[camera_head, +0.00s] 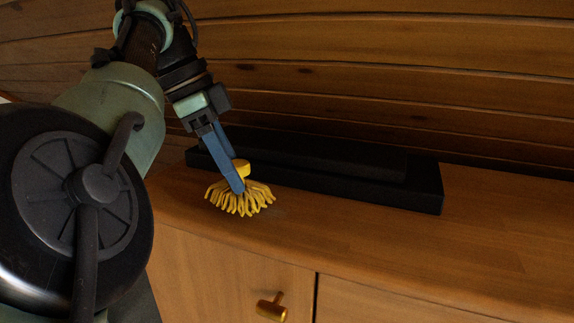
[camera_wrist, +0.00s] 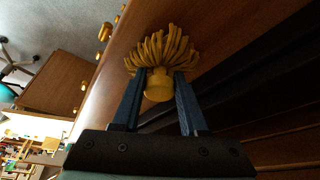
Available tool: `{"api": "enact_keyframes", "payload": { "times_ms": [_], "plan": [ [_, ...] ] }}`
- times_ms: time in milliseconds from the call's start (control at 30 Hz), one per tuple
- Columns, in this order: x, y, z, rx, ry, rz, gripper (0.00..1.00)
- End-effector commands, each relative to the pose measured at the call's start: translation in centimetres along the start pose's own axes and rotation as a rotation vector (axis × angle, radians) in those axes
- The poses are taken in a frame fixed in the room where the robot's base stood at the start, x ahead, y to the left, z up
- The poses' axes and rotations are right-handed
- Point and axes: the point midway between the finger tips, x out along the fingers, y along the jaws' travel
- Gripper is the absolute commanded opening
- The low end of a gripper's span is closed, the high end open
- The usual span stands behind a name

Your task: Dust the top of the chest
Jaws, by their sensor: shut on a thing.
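The chest (camera_head: 340,240) is a brown wooden piece with a flat top, seen in the head view; its top also shows in the wrist view (camera_wrist: 215,25). A yellow duster (camera_head: 240,199) with a fringe of thick strands is at the top's left part, near the front edge. My gripper (camera_head: 238,183) has blue fingers and is shut on the duster's round yellow handle (camera_wrist: 158,86). The strands point down and appear to be at or just above the chest top. Whether they touch it is hard to tell.
A long black object (camera_head: 320,170) lies on the chest top along the back, close behind the duster. A plank wall (camera_head: 400,60) rises behind it. A brass knob (camera_head: 271,307) sticks out of the chest's front. The top's right side is clear.

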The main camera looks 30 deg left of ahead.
Motion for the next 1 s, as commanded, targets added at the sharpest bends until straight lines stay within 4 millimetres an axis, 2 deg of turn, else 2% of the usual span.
{"api": "enact_keyframes", "payload": {
  "times_ms": [567,1000],
  "plan": [
    [1.0,0.0,0.3,0.001,0.0,0.0,0.0],
    [2.0,1.7,-2.1,0.002,-0.001,-0.001,0.0]
  ]
}}
